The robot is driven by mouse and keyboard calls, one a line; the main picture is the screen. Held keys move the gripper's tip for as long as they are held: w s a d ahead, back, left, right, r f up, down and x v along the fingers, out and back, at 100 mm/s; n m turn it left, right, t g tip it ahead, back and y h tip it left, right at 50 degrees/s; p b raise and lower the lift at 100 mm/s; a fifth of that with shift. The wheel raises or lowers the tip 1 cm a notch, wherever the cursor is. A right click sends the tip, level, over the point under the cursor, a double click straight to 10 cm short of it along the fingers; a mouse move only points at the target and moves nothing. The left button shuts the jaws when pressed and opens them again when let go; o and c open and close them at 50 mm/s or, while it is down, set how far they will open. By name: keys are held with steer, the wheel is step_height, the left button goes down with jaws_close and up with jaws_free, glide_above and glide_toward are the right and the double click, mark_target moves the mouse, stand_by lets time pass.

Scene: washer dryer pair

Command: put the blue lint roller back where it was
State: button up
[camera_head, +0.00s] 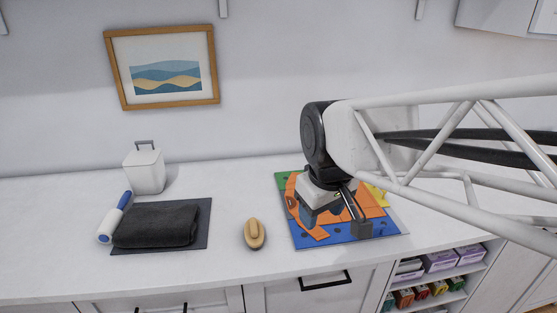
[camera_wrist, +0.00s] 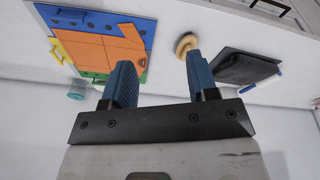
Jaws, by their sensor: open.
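The blue lint roller (camera_head: 113,218) has a blue handle and a white roller head. It lies on the white counter along the left side of a folded dark towel, its handle end toward the wall. It also shows in the wrist view (camera_wrist: 262,80), at the right beside the dark mat. My gripper (camera_head: 332,214) is over the colourful board at the right of the counter, far from the lint roller. In the wrist view, my gripper's blue fingers (camera_wrist: 159,62) are spread apart with nothing between them.
The dark towel (camera_head: 157,226) lies on a dark mat (camera_head: 203,221). A white container with a handle (camera_head: 148,172) stands behind. A wooden brush (camera_head: 255,234) lies mid-counter. The board (camera_head: 383,230) has orange and blue areas. Bare counter (camera_head: 225,200) lies between mat and brush.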

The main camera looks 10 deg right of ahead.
steer(key=s+d+f+m, duration=0.3)
steer(key=s+m, duration=0.1)
steer(key=s, duration=0.3)
steer(key=shift+s+f, duration=0.2)
steer(key=shift+f, duration=0.1)
stand_by(1.6)
steer(key=c, duration=0.4)
steer(key=shift+o, duration=0.2)
steer(key=shift+w, duration=0.15)
